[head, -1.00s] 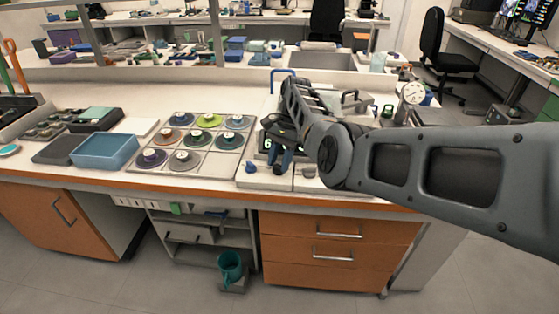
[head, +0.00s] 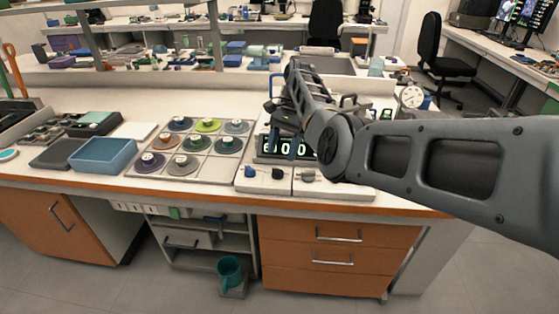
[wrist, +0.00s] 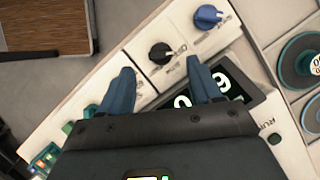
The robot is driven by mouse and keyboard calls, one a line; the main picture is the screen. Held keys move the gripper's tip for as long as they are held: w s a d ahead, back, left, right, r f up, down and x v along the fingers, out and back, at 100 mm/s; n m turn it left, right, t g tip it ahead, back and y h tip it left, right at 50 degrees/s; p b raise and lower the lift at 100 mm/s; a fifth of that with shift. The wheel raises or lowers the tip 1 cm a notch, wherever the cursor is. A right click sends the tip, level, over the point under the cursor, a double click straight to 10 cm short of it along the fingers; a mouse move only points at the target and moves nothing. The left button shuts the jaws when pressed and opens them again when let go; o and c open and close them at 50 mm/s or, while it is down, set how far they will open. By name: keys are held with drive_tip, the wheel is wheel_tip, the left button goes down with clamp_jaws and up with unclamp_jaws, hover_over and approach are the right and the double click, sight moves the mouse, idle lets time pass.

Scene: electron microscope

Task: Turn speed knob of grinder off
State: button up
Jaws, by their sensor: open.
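The grinder (head: 262,182) is a pale machine on the bench with a lit number display (head: 275,146), partly hidden by my arm. On its front are a blue knob (head: 250,171) and a black knob (head: 278,173). In the wrist view the black knob (wrist: 161,54) lies just beyond and between my fingertips, and the blue knob (wrist: 208,16) lies up and right of it. The knob labels are too small to read. My gripper (wrist: 160,65) is open and empty, its blue fingers over the display side.
A grey knob (head: 307,175) is on the panel to the right. A tray of round discs (head: 200,161) stands close on the left, with a blue bin (head: 104,155) beyond. A dial gauge (head: 411,97) stands at the right. The bench edge runs in front.

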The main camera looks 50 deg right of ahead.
drive_tip(key=shift+v, duration=1.25)
drive_tip(key=shift+s, duration=0.1)
